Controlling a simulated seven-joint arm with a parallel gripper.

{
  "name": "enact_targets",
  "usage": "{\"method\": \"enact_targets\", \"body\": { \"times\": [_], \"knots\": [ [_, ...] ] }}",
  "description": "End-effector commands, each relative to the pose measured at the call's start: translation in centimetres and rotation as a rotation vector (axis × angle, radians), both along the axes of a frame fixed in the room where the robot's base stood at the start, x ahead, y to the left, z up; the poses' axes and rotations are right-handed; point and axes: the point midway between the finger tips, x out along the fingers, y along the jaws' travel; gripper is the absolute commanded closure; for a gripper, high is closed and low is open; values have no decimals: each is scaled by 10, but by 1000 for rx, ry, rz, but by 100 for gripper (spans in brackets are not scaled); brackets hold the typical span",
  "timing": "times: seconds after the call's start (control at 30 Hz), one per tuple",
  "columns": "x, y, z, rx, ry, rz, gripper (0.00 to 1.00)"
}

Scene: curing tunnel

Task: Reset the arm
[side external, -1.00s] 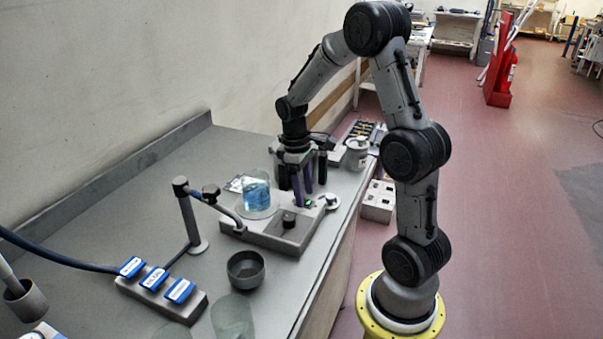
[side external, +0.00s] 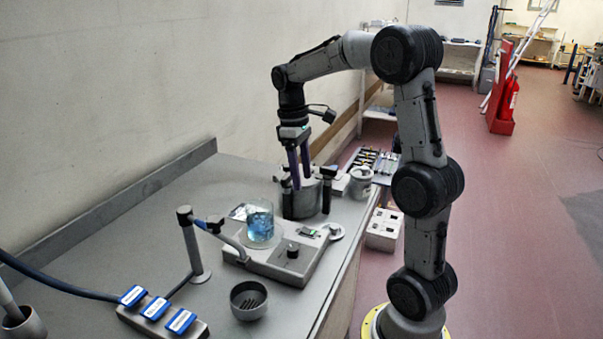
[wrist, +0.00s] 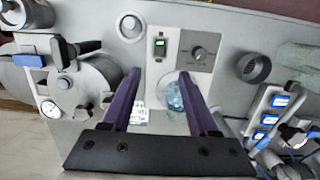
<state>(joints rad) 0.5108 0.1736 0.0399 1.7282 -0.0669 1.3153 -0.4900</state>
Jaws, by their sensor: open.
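My gripper (side external: 300,178) is raised above the bench, its two purple fingers pointing down, apart and empty. In the side view the fingers overlap the grey cylindrical pot (side external: 302,202) with black clamps. In the wrist view the open fingers (wrist: 159,74) frame a beaker of blue liquid (wrist: 174,97) below, with nothing held between them. The beaker (side external: 260,222) stands on the hotplate (side external: 282,262), which has a dark knob and a small green-lit switch. The pot's round lid (wrist: 88,85) shows left of the fingers. My arm is bent, its elbow high.
A metal stand with a side arm (side external: 192,245) rises beside the hotplate. A dark round cup (side external: 249,300) and a block with blue labels (side external: 160,315) are in front. A lidded white jar (side external: 360,182) stands behind right. The wall runs along the left; bench remains clear there.

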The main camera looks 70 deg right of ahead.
Motion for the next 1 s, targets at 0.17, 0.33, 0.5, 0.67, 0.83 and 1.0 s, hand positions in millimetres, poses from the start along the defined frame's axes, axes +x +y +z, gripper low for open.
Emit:
{"method": "enact_targets", "body": {
  "times": [0.17, 0.33, 0.5, 0.67, 0.83, 1.0],
  "knots": [
    [0, 1, 0, 0, 0, 2, 40],
    [5, 24, 24, -31, -60, 67, 40],
    [-21, 79, 58, -67, -170, 176, 40],
    [-58, 126, 69, -87, -302, 227, 40],
    [-101, 162, 61, -80, -449, 230, 40],
    [-133, 182, 37, -43, -567, 174, 40]
  ]
}}
